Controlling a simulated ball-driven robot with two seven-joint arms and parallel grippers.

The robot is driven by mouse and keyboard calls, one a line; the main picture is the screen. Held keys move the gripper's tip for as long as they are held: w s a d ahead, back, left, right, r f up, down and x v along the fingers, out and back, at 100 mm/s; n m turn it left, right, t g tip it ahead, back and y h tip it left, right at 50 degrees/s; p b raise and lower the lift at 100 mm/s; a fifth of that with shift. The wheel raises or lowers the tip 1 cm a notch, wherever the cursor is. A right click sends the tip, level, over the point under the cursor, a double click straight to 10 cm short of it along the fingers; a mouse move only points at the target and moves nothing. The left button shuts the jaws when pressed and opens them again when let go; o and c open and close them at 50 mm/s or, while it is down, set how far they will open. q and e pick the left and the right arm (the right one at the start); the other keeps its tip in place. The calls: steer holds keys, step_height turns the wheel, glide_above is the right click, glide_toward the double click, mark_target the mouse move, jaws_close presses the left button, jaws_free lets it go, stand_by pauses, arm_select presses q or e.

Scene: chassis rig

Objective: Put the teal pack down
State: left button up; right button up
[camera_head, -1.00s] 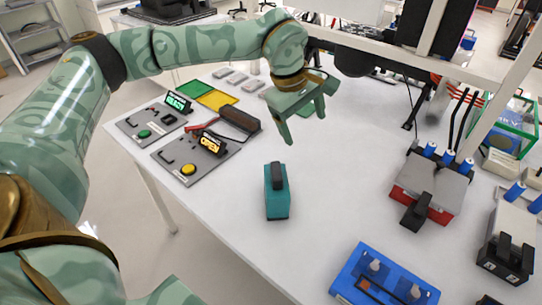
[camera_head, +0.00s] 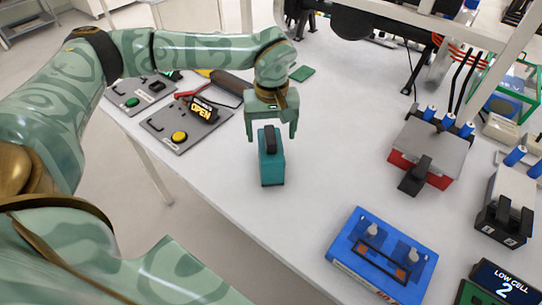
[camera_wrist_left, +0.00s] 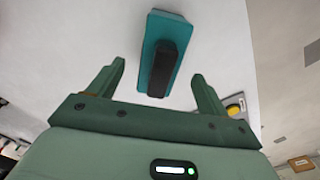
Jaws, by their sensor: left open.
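The teal pack (camera_head: 271,165) stands on the white table in the head view, with a black handle on its top. It also shows in the left wrist view (camera_wrist_left: 152,38), ahead of the fingers, with its black handle (camera_wrist_left: 163,66) facing the camera. My left gripper (camera_head: 271,136) is open and empty, right behind and above the pack in the head view. In the left wrist view its two fingers (camera_wrist_left: 160,82) are spread, with the near end of the handle about between their tips. My right gripper is not in view.
A blue tray (camera_head: 350,272) with two posts lies at the front. A grey and red unit (camera_head: 436,142) and a white unit (camera_head: 515,190) stand at the right. Grey panels, one with a yellow button (camera_head: 179,137), lie at the left. Table around the pack is clear.

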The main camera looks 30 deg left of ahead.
arm_select(q)
steer(key=f, duration=0.2)
steer(key=f+b, duration=0.1)
steer(key=f, duration=0.2)
steer(key=shift+w+a+f+b, duration=0.1)
steer(key=shift+a+f+b, duration=0.1)
steer(key=shift+b, duration=0.1)
steer(key=shift+r, duration=0.15)
steer(key=shift+r, duration=0.15)
steer(key=c, duration=1.5)
